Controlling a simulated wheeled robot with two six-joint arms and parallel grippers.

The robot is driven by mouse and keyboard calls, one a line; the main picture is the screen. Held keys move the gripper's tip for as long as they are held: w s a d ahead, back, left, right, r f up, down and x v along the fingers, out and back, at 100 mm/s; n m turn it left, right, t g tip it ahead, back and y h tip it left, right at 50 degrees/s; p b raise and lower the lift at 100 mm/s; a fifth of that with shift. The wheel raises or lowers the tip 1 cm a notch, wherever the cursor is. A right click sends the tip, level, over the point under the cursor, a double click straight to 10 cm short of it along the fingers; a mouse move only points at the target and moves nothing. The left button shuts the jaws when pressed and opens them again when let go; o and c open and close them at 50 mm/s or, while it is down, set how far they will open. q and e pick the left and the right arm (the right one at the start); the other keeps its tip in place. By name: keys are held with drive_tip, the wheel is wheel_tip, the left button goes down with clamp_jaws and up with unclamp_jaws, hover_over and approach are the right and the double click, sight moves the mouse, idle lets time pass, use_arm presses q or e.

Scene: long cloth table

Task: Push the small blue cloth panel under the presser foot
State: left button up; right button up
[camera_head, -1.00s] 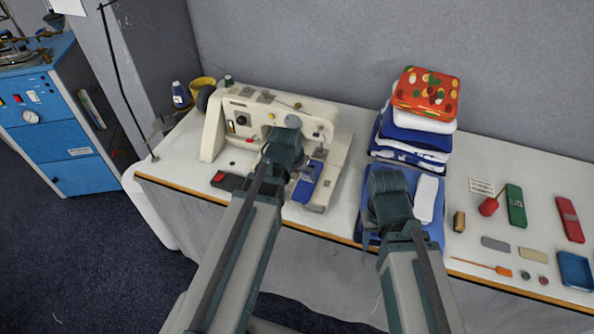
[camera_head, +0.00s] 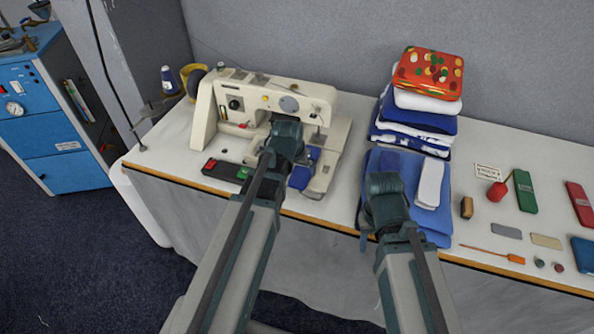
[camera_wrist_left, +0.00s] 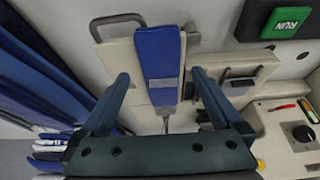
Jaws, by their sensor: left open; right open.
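The small blue cloth panel (camera_head: 301,172) lies on the pale sewing machine bed (camera_head: 322,178), partly covered by my left gripper.
The cream sewing machine (camera_head: 250,105) stands behind my left gripper. A dark switch box with a green RUN button (camera_head: 244,173) lies to its left. A stack of folded cloths (camera_head: 420,122) stands to the right, with small tools beyond. The table's front edge is close.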

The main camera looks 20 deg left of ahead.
sight(301, 174)
use_arm(q)
drive_tip(key=b+x, duration=0.3)
drive_tip(key=x, duration=0.1)
drive_tip(key=shift+f, duration=0.15)
drive_tip(key=shift+c, duration=0.2)
drive_tip(key=shift+w, duration=0.1)
drive_tip(key=c, duration=1.2)
